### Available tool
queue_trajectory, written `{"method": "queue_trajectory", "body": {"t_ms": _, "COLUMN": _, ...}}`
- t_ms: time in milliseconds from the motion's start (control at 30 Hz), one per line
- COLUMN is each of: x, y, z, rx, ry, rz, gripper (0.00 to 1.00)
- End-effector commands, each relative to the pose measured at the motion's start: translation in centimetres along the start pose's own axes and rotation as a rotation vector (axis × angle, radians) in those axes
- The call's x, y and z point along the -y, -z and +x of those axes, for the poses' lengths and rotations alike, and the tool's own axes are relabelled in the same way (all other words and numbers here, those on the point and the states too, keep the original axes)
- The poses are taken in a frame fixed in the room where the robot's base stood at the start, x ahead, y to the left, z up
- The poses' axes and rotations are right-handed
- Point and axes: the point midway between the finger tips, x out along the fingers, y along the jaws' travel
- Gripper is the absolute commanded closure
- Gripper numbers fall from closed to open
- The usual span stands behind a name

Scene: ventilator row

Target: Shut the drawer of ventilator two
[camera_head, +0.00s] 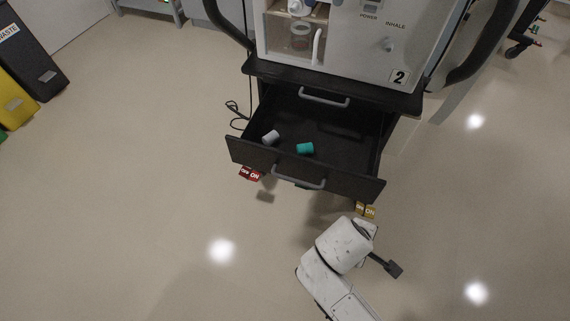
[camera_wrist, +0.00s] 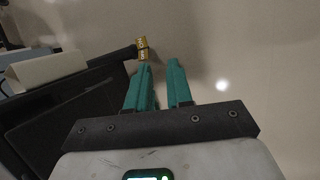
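Ventilator two (camera_head: 345,40) is a white unit with a "2" label on a dark cart. Its dark drawer (camera_head: 300,168) stands pulled out towards me, with a grey bar handle (camera_head: 298,178) on its front. A white cylinder (camera_head: 270,138) and a teal cylinder (camera_head: 305,148) lie inside. The end of my arm is in front of the drawer's right corner in the head view; the fingers are hidden there. In the wrist view my gripper (camera_wrist: 160,68) shows two teal fingers apart with nothing between them. A dark panel (camera_wrist: 62,112) is left of them.
A second handle (camera_head: 324,97) sits on the cart above the open drawer. Red (camera_head: 250,174) and yellow (camera_head: 366,210) ON tags show low by the cart. Waste bins (camera_head: 28,52) stand at the far left.

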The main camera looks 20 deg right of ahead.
Motion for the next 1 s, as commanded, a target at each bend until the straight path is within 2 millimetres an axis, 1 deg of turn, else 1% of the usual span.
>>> {"method": "queue_trajectory", "body": {"t_ms": 33, "x": -0.5, "y": 1.9, "z": -0.9, "rx": 0.033, "ry": -0.097, "rz": -0.146, "gripper": 0.84}}
{"method": "queue_trajectory", "body": {"t_ms": 67, "x": -0.8, "y": 2.9, "z": -1.5, "rx": 0.058, "ry": -0.159, "rz": -0.235, "gripper": 0.87}}
{"method": "queue_trajectory", "body": {"t_ms": 133, "x": -1.2, "y": 5.4, "z": -3.3, "rx": 0.123, "ry": -0.311, "rz": -0.440, "gripper": 0.94}}
{"method": "queue_trajectory", "body": {"t_ms": 167, "x": -1.4, "y": 6.6, "z": -4.3, "rx": 0.153, "ry": -0.378, "rz": -0.526, "gripper": 0.97}}
{"method": "queue_trajectory", "body": {"t_ms": 200, "x": -1.3, "y": 8.2, "z": -5.8, "rx": 0.195, "ry": -0.469, "rz": -0.639, "gripper": 1.00}}
{"method": "queue_trajectory", "body": {"t_ms": 233, "x": -1.2, "y": 9.4, "z": -6.9, "rx": 0.228, "ry": -0.538, "rz": -0.720, "gripper": 1.00}}
{"method": "queue_trajectory", "body": {"t_ms": 267, "x": -1.0, "y": 10.5, "z": -8.1, "rx": 0.264, "ry": -0.605, "rz": -0.797, "gripper": 1.00}}
{"method": "queue_trajectory", "body": {"t_ms": 300, "x": -0.6, "y": 12.0, "z": -9.8, "rx": 0.312, "ry": -0.694, "rz": -0.890, "gripper": 1.00}}
{"method": "queue_trajectory", "body": {"t_ms": 400, "x": 0.9, "y": 15.1, "z": -13.8, "rx": 0.424, "ry": -0.889, "rz": -1.077, "gripper": 1.00}}
{"method": "queue_trajectory", "body": {"t_ms": 500, "x": 2.5, "y": 17.1, "z": -16.7, "rx": 0.519, "ry": -1.031, "rz": -1.193, "gripper": 1.00}}
{"method": "queue_trajectory", "body": {"t_ms": 533, "x": 2.9, "y": 17.5, "z": -17.4, "rx": 0.541, "ry": -1.062, "rz": -1.215, "gripper": 1.00}}
{"method": "queue_trajectory", "body": {"t_ms": 633, "x": 3.7, "y": 18.3, "z": -18.6, "rx": 0.588, "ry": -1.125, "rz": -1.261, "gripper": 1.00}}
{"method": "queue_trajectory", "body": {"t_ms": 733, "x": 3.6, "y": 18.6, "z": -18.7, "rx": 0.600, "ry": -1.141, "rz": -1.271, "gripper": 1.00}}
{"method": "queue_trajectory", "body": {"t_ms": 867, "x": 2.2, "y": 18.9, "z": -18.0, "rx": 0.602, "ry": -1.137, "rz": -1.269, "gripper": 1.00}}
{"method": "queue_trajectory", "body": {"t_ms": 1000, "x": -0.2, "y": 19.4, "z": -16.9, "rx": 0.601, "ry": -1.134, "rz": -1.266, "gripper": 1.00}}
